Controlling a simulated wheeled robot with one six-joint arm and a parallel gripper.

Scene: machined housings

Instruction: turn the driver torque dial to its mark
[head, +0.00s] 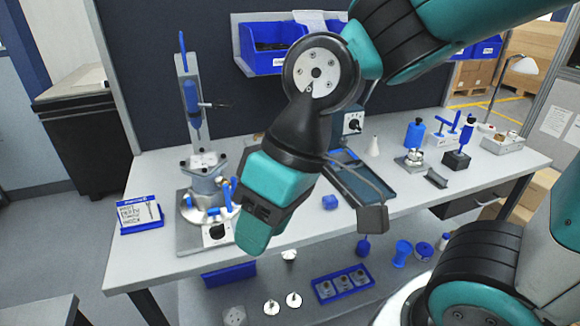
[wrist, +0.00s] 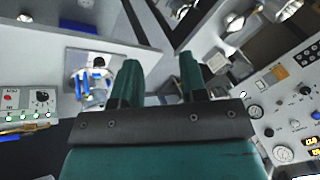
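My gripper (head: 254,238) hangs over the front of the bench in the head view, to the right of a metal fixture. In the wrist view its two teal fingers (wrist: 160,75) stand apart with nothing held between them. A black dial (head: 353,124) shows on a small box at the back of the bench, behind my arm. Another black dial (head: 215,232) is on the fixture's base, left of my gripper and apart from it. I cannot tell which is the torque dial. Their marks are too small to read. The wrist view shows a black dial (wrist: 42,97) on a panel at left.
The metal fixture (head: 207,187) stands close to the left of my gripper. A blue driver (head: 191,105) hangs on a stand above it. The bench's front right is clear.

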